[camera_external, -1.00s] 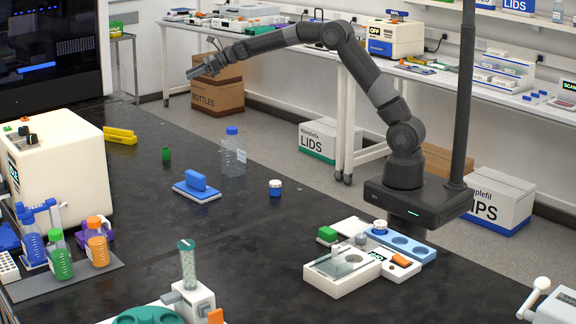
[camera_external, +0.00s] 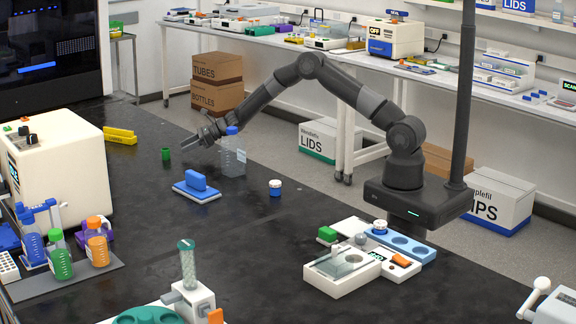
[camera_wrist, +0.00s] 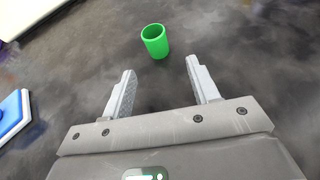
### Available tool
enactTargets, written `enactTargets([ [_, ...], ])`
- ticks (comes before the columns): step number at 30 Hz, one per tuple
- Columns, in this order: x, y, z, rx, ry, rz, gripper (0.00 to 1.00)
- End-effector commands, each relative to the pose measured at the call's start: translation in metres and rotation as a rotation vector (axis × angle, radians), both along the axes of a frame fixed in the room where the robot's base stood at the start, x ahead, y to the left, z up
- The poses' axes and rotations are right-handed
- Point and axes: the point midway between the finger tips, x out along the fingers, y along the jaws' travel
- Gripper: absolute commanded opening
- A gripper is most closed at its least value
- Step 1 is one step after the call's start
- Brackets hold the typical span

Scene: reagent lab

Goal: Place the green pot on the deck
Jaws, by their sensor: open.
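The green pot (camera_external: 166,155) stands upright on the black bench, and the wrist view shows it as an open-topped green cup (camera_wrist: 155,41). My gripper (camera_external: 190,144) is open and empty, low over the bench just right of the pot. In the wrist view the pot lies beyond the two fingertips (camera_wrist: 159,70), roughly in line with the gap and not between them. A white deck-like station (camera_external: 340,287) sits at the front right, with a blue tray (camera_external: 418,252) with round wells at its back; I cannot tell which part is called the deck.
A clear blue-capped bottle (camera_external: 233,158) stands close beside my gripper. A blue block on a pale base (camera_external: 196,188) and a small blue-and-white jar (camera_external: 275,188) stand nearer the front. A yellow rack (camera_external: 120,136) lies behind the pot. The bench middle is clear.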

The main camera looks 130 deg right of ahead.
Motion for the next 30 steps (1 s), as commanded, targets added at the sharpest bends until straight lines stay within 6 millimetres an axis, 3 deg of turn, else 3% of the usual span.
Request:
enactTargets([
  [18, 0.055, -0.024, -0.025, -0.002, 0.001, 0.001, 0.55],
  [30, 0.061, -0.028, -0.027, 0.000, 0.000, -0.001, 0.53],
])
